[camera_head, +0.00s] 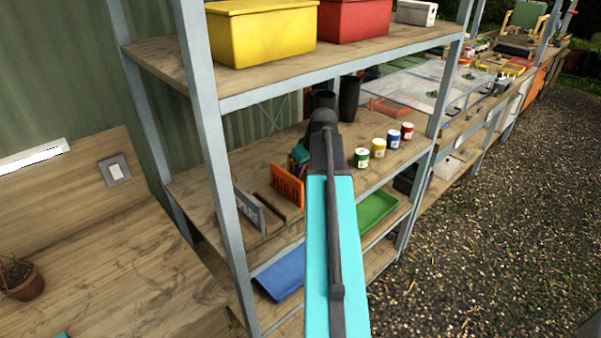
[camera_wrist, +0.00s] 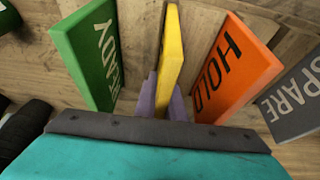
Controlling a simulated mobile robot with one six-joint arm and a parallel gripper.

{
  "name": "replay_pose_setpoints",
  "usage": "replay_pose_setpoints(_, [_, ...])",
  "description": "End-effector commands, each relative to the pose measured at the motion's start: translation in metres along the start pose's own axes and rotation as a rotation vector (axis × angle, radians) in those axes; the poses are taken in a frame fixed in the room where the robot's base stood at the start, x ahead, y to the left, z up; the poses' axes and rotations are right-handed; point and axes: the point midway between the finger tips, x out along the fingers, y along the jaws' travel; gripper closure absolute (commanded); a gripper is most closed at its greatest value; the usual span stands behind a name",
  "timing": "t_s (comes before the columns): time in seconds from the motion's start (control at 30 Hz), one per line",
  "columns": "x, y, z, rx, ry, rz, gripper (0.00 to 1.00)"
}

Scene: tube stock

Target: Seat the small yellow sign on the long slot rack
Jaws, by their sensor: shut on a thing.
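The small yellow sign (camera_wrist: 172,45) stands nearly edge-on in the middle of the wrist view. My gripper (camera_wrist: 163,98) is shut on it, with a purple finger on each side. A green READY sign (camera_wrist: 92,55) is to its left and an orange HOLD sign (camera_wrist: 235,68) to its right. In the head view the long slot rack (camera_head: 279,205) is a wooden strip on the middle shelf, near the orange sign (camera_head: 287,184). My arm hides the gripper and yellow sign there. Whether the yellow sign's lower edge is in a slot cannot be told.
A grey SPARE sign (camera_head: 249,209) stands left of the orange one in the head view. Several small cans (camera_head: 378,146) stand right of my arm, and a dark cup (camera_head: 348,98) behind. A shelf post (camera_head: 215,150) rises at left, with yellow and red bins (camera_head: 262,35) above.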

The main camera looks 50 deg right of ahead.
Motion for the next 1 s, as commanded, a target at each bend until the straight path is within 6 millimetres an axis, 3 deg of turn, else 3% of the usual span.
replay_pose_setpoints(0.97, [0.0061,0.0007,0.0031,0.001,0.0,0.0,1.0])
replay_pose_setpoints(1.0, [0.0057,0.0008,0.0029,0.001,0.0,0.0,0.84])
